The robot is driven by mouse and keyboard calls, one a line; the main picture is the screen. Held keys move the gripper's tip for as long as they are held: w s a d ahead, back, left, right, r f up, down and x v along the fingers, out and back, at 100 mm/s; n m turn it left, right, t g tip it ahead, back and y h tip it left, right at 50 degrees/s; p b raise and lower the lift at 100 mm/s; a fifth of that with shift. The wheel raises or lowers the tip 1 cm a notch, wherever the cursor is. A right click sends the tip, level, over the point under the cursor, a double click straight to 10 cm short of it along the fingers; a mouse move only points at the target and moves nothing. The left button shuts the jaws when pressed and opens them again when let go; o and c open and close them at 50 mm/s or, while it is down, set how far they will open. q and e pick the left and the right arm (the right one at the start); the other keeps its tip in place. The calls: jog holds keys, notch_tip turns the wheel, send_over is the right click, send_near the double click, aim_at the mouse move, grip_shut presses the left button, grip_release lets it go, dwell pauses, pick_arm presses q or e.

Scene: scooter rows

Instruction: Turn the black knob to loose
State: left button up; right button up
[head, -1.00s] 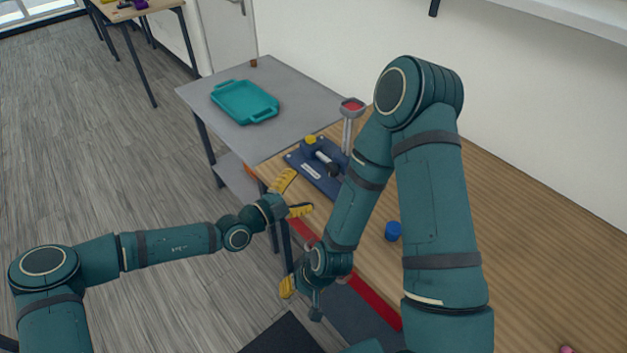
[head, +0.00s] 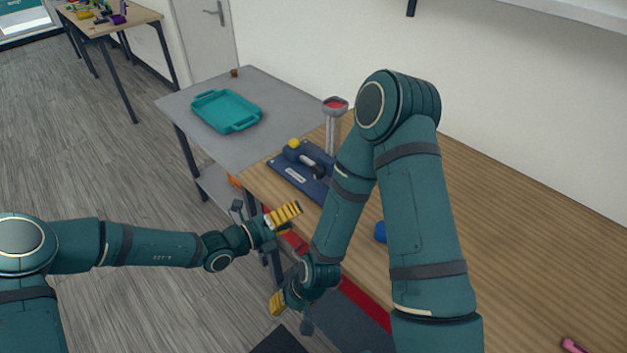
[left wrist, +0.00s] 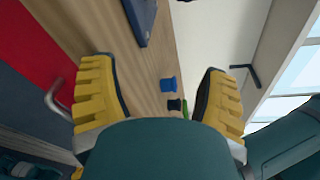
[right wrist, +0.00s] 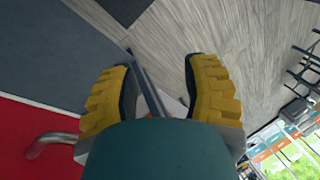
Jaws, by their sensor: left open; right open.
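A black knob (head: 318,172) sits at the near end of a pale cylinder on a dark blue board (head: 275,166), which lies on the wooden bench (head: 490,210). A yellow knob (head: 294,143) is at the cylinder's far side. My left gripper (head: 272,220) is open and empty at the bench's front edge, nearer me than the board and apart from it. The left wrist view shows the board's edge (left wrist: 140,18) at the top. My right gripper (head: 290,313) is open and empty, low in front of the bench. Its wrist view shows floor, without the knob.
A grey post with a red top (head: 334,104) stands behind the board. A blue cylinder (head: 381,232) is on the bench, partly hidden by my right arm. A teal tray (head: 226,110) lies on the grey table to the left. A red drawer front (head: 365,303) is below the bench edge.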

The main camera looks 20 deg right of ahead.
aim_at(314, 172)
pick_arm(q)
jog(key=w+a+r+m+t+b, duration=0.2)
jog(key=w+r+m+t+b, duration=0.15)
jog(key=m, duration=0.55)
jog(key=shift+g+h, duration=0.4)
jog(key=shift+g, duration=0.05)
jog(key=x, duration=0.4)
jog(key=b+x, duration=0.1)
jog(key=x, duration=0.3)
jog(key=b+x, duration=0.1)
jog(key=x, duration=0.4)
jog(key=shift+w+d+r, duration=0.1)
jog(key=shift+r, duration=0.15)
pick_arm(e)
notch_tip(314, 172, down, 6)
jog(key=s, duration=0.1)
jog(key=shift+s, duration=0.2)
jog(key=shift+a, duration=0.1)
pick_arm(q)
jog(key=c, duration=1.2)
